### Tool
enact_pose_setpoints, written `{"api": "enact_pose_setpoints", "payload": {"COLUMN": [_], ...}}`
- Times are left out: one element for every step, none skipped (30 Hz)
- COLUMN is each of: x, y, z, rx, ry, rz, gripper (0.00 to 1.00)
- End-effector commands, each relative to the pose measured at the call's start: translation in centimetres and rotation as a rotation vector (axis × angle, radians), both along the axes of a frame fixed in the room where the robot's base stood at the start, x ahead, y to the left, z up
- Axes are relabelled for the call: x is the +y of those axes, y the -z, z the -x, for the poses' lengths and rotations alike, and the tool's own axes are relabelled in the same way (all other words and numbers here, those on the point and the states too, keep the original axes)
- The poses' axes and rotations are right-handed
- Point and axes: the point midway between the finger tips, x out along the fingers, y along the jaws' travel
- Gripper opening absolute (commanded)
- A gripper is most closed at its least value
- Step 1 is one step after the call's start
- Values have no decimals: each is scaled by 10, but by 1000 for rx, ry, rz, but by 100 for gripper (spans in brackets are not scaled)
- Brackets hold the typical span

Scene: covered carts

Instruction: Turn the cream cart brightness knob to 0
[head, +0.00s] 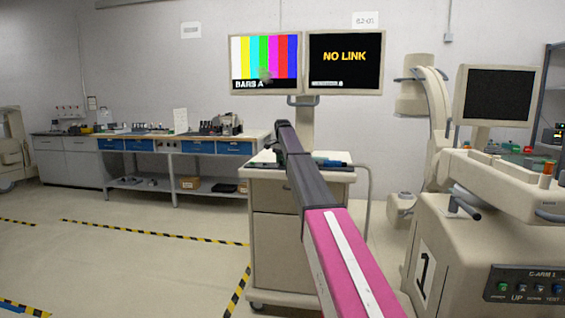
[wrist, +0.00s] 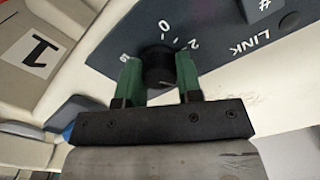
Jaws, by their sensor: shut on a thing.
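In the wrist view a round black knob (wrist: 157,66) stands on a dark blue panel (wrist: 110,45). Markings around it include a 0 (wrist: 165,28) and a 2; another mark at its left is partly hidden. My gripper (wrist: 159,74) has green fingers on either side of the knob and is shut on it. I cannot make out a pointer on the knob, nor its name. In the head view my arm reaches to the cream cart (head: 272,225); the knob and my fingertips are hidden there.
Above the cart are a monitor with colour bars (head: 264,60) and one reading NO LINK (head: 345,62). A C-arm machine (head: 455,245) marked 1 stands close on the right. A workbench (head: 150,143) lines the back wall. The floor at left is clear.

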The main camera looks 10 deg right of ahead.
Motion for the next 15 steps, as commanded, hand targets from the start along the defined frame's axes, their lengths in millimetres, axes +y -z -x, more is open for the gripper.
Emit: {"api": "enact_pose_setpoints", "payload": {"x": [0, 0, 0, 0, 0, 0, 0, 0, 0, 0, 0, 0, 0, 0, 0], "y": [0, 0, 0, 0, 0, 0, 0, 0, 0, 0, 0, 0, 0, 0, 0], "z": [0, 0, 0, 0, 0, 0, 0, 0, 0, 0, 0, 0, 0, 0, 0], "rx": [0, 0, 0, 0, 0, 0, 0, 0, -1, 0, 0, 0, -1, -1, 0], "ry": [-16, -30, -49, -67, -85, -113, -136, -159, -193, -219, -246, -284, -312, -341, -380], "rz": [0, 0, 0, 0, 0, 0, 0, 0, -1, 0, 0, 0, -1, -1, 0], "gripper": [9, 9, 9, 9, 9, 9, 9, 9, 9, 9, 9, 9, 9, 9, 9]}}
